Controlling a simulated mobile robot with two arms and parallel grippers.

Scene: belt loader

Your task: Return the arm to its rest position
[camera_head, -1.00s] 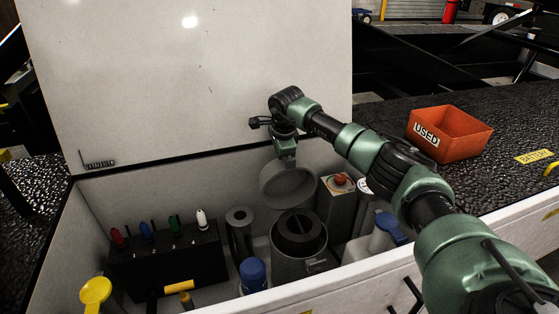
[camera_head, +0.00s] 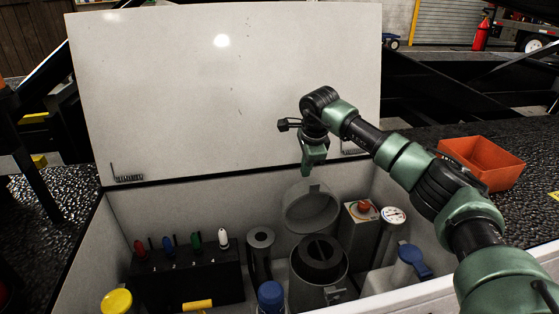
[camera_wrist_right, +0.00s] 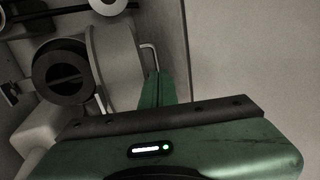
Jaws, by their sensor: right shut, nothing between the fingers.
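My right arm (camera_head: 405,160) reaches in from the right over the open compartment. My right gripper (camera_head: 314,170) points down, shut and empty, just above the raised round lid (camera_head: 311,207) of a grey canister (camera_head: 318,280). In the right wrist view the shut green fingers (camera_wrist_right: 158,90) show beside the lid (camera_wrist_right: 118,60), with the canister's dark inside (camera_wrist_right: 62,75) to their left. I cannot tell whether the fingers touch the lid. My left gripper is not in view.
The large white cover (camera_head: 225,85) stands open behind the compartment. A black block (camera_head: 190,275) with several coloured handles sits at left. A blue-capped bottle (camera_head: 270,295), a box with a red knob (camera_head: 361,225) and a gauge (camera_head: 394,216) are near the canister. An orange bin (camera_head: 482,165) stands at right.

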